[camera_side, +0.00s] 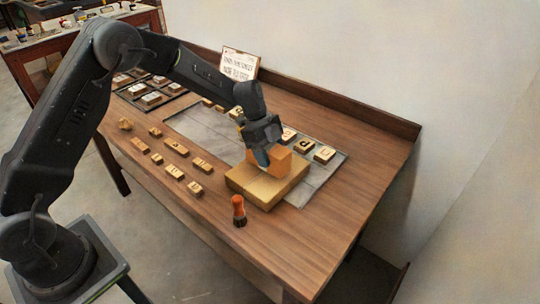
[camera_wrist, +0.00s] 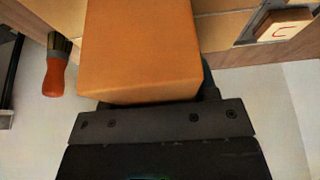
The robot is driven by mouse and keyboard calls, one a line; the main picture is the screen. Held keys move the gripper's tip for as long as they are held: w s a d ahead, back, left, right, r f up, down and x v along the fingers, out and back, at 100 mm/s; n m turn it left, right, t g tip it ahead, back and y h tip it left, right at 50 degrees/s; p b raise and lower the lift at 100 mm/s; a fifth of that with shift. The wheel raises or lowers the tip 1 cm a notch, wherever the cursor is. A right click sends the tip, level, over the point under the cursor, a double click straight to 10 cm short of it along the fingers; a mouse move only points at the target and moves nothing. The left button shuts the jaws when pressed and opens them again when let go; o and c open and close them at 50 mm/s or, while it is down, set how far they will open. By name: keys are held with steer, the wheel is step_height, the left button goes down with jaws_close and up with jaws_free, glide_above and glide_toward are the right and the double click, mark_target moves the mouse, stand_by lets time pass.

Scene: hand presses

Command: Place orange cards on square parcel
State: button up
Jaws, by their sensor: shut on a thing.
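The orange cards (camera_side: 268,162) form one block-like stack, and my gripper (camera_side: 262,154) is shut on it. In the side view the stack is at the top of the square parcel (camera_side: 264,190), a flat tan box; I cannot tell if it rests on the parcel or hangs just above it. In the wrist view the orange cards (camera_wrist: 142,45) fill the middle, directly in front of my gripper (camera_wrist: 150,105), and hide much of the parcel. My fingertips are mostly hidden by the cards.
The parcel sits on a grey slab (camera_side: 318,180) on a wooden table. An orange-and-black handled tool (camera_side: 239,211) stands in front of it. Several letter blocks lie to the left and behind. A sign (camera_side: 239,64) stands at the back. The table's right end is clear.

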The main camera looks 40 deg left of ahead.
steer(key=shift+f, duration=0.4)
steer(key=shift+f, duration=0.15)
steer(key=o, duration=1.1)
steer(key=v, duration=1.1)
steer(key=shift+a+r, duration=0.15)
steer(key=shift+r, duration=0.05)
steer(key=shift+a+r, duration=0.15)
steer(key=shift+r, duration=0.25)
